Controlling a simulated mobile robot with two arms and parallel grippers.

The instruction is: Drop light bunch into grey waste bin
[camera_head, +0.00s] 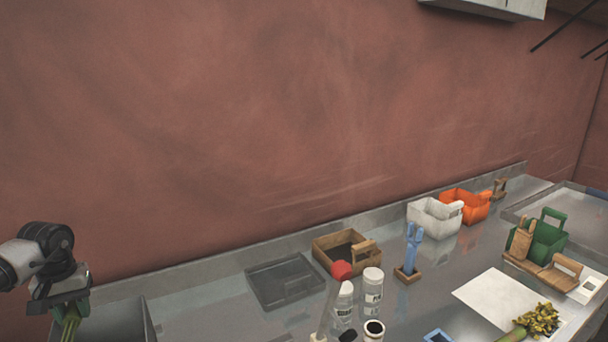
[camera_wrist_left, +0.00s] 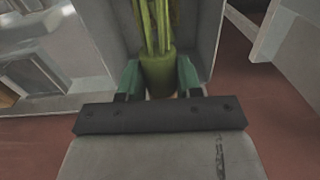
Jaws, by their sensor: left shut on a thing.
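My left gripper (camera_head: 68,306) is at the lower left of the head view, above a grey bin (camera_head: 138,322) at the left end of the counter. In the left wrist view the gripper (camera_wrist_left: 158,78) is shut on a light green bunch (camera_wrist_left: 157,72), its green fingers on either side of the wrapped stems. The stems point into the grey bin (camera_wrist_left: 205,35), whose walls show around them. The bunch's far end is out of clear view. My right gripper is not in view.
The metal counter carries a dark tray (camera_head: 285,283), a wooden box (camera_head: 340,245), white bottles (camera_head: 372,285), a white box (camera_head: 433,217) and an orange box (camera_head: 465,203). A second bunch with yellow-green heads (camera_head: 538,320) lies at the lower right near a white sheet (camera_head: 497,298).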

